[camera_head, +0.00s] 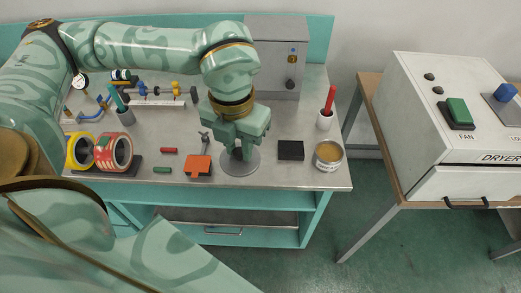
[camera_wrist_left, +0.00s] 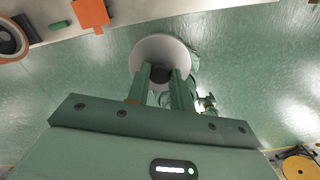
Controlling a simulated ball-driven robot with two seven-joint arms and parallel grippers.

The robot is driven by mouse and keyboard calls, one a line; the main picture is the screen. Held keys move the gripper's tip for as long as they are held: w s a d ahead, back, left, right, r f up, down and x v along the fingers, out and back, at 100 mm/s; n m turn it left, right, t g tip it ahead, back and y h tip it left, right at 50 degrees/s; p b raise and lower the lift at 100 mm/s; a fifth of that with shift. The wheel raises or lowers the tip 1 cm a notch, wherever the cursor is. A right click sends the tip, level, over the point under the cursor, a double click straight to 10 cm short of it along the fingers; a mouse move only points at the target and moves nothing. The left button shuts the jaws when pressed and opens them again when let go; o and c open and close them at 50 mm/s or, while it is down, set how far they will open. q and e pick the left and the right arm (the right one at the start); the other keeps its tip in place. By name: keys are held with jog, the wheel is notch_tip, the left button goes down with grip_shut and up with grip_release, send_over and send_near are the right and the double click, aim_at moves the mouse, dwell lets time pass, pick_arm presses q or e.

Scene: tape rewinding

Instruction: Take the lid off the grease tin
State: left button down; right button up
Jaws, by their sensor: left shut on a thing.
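The grease tin (camera_head: 328,165) stands at the right front of the bench, with its tan contents showing at the top and no lid on it. A round grey lid (camera_head: 240,168) with a dark knob is at my left gripper (camera_head: 238,152). In the left wrist view, the left gripper's fingers (camera_wrist_left: 163,88) are shut on the knob, and the pale lid (camera_wrist_left: 150,46) spreads out beyond them. Green floor shows around the lid there, so it is held up clear of the bench. The lid is apart from the tin, to its left. My right gripper is not in view.
A black square pad (camera_head: 291,150) lies between lid and tin. An orange block (camera_head: 199,166) is left of the lid, with tape rolls (camera_head: 114,151) farther left. A red marker in a white cup (camera_head: 325,121) stands behind the tin. A grey cabinet (camera_head: 276,55) is behind.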

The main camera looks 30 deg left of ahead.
aim_at(240, 149)
pick_arm(q)
jog(key=f, duration=0.1)
jog(key=f+b, duration=0.2)
jog(key=f, duration=0.1)
jog(key=shift+w+a, duration=0.1)
jog(key=shift+w, duration=0.2)
jog(key=w+a+f+b, duration=0.1)
jog(key=w+f, duration=0.2)
jog(key=w, duration=0.1)
jog(key=w+a+f+b, duration=0.1)
jog(key=w+f, duration=0.2)
jog(key=w, duration=0.1)
jog(key=w+a+f+b, duration=0.2)
jog(key=w, duration=0.2)
jog(key=shift+a+f, duration=0.1)
jog(key=shift+f, duration=0.3)
jog(key=shift+w+f, duration=0.1)
jog(key=shift+f, duration=0.1)
jog(key=f, duration=0.1)
jog(key=f+b, duration=0.2)
jog(key=shift+w+a+f, duration=0.2)
jog(key=shift+w+f, duration=0.1)
jog(key=shift+f, duration=0.05)
jog(key=shift+r, duration=0.1)
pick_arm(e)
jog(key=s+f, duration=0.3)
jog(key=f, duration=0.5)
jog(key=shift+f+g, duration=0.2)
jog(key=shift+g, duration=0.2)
